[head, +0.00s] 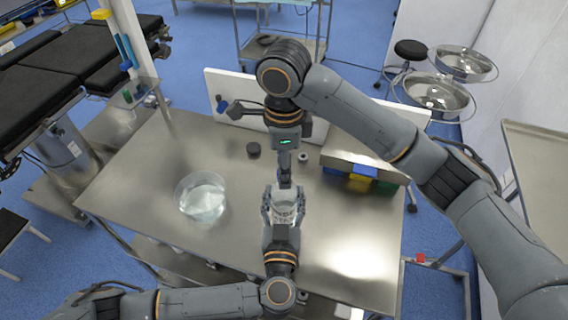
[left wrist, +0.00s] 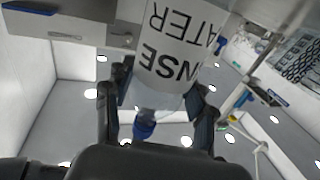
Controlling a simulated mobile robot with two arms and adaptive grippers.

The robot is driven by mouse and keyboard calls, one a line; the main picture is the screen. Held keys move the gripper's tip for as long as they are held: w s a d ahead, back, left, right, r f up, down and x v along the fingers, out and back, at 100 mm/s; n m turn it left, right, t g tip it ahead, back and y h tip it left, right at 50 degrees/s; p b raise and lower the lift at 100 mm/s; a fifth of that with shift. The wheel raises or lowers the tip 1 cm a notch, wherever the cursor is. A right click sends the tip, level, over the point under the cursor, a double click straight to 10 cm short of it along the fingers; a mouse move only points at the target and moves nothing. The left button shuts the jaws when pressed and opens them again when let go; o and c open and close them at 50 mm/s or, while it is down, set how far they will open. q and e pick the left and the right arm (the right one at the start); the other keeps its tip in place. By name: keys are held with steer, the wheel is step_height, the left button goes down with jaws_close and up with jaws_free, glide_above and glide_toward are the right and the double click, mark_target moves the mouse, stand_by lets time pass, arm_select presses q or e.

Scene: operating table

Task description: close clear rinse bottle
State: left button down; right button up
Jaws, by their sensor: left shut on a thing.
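The clear rinse bottle (head: 284,205) is at the middle of the steel table, with black print on its white label. My left gripper (head: 283,216) is shut on it from the near side. In the left wrist view the bottle's label (left wrist: 178,45) reads upside down, and its clear narrowing end lies between my two fingers (left wrist: 157,115). A blue piece (left wrist: 144,129) shows at that narrow end; I cannot tell whether it is seated. My right gripper (head: 285,180) points down at the bottle's top from the far side; its fingertips are too small to read.
A clear round bowl (head: 201,196) of liquid stands left on the table (head: 150,165). A dark round cap-like piece (head: 253,149) and a small grey ring (head: 302,157) lie behind the bottle. A bin rack (head: 360,177) with blue, yellow and green parts stands right. The front right tabletop is clear.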

steer(key=shift+r, duration=2.2)
steer(key=shift+c, duration=0.4)
